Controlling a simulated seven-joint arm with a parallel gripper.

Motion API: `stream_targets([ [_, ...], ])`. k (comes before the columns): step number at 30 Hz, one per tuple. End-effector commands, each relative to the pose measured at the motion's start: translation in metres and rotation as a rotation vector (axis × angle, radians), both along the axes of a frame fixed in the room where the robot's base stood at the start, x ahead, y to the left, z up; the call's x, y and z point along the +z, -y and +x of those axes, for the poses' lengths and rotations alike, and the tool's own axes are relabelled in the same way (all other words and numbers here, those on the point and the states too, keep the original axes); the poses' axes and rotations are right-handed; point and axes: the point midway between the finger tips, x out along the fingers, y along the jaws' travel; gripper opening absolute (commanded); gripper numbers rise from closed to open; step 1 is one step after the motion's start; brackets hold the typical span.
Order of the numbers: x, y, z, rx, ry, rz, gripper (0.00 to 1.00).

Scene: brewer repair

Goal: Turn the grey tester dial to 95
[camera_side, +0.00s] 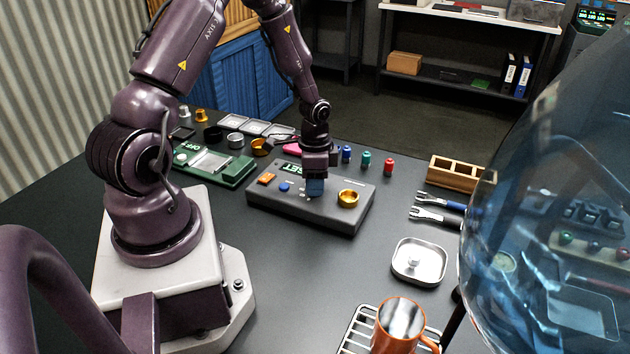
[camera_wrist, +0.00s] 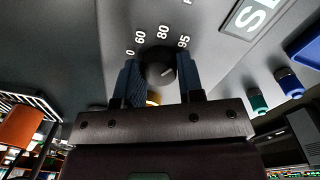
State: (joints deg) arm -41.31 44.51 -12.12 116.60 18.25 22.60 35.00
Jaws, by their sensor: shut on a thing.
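The grey tester (camera_side: 285,212) is a dark box lying on the table in the side view. My gripper (camera_side: 315,188) points down onto its top, and its blue fingers hide the dial there. In the wrist view the dark round dial (camera_wrist: 158,62) sits between the two blue fingers of my gripper (camera_wrist: 157,82), one on each side. The gripper is shut on the dial. The printed marks 0, 60, 80 and 95 (camera_wrist: 183,41) curve around the dial. A small light mark shows on the dial, but I cannot tell which number it points to.
The tester also carries an orange button (camera_side: 267,179), a blue button (camera_side: 284,187) and a brass cup (camera_side: 348,198). Several small coloured bottles stand behind it. A green device (camera_side: 215,165) lies to the left. Pliers (camera_side: 437,216) and a metal tray (camera_side: 419,262) lie to the right.

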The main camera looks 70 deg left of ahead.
Motion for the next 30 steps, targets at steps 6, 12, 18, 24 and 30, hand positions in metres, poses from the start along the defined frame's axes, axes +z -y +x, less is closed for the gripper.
stream_targets([
  [6, 0.001, 0.0, 0.0, -0.003, -0.001, 0.0, 0.37],
  [12, 0.0, 0.0, 0.0, -0.002, 0.0, 0.0, 0.6],
  [18, 0.001, 0.0, 0.0, 0.0, 0.0, 0.001, 0.6],
  [24, 0.025, -0.002, 0.001, 0.0, 0.005, 0.004, 0.6],
  [30, 0.071, -0.004, 0.002, 0.001, 0.006, 0.005, 0.6],
])
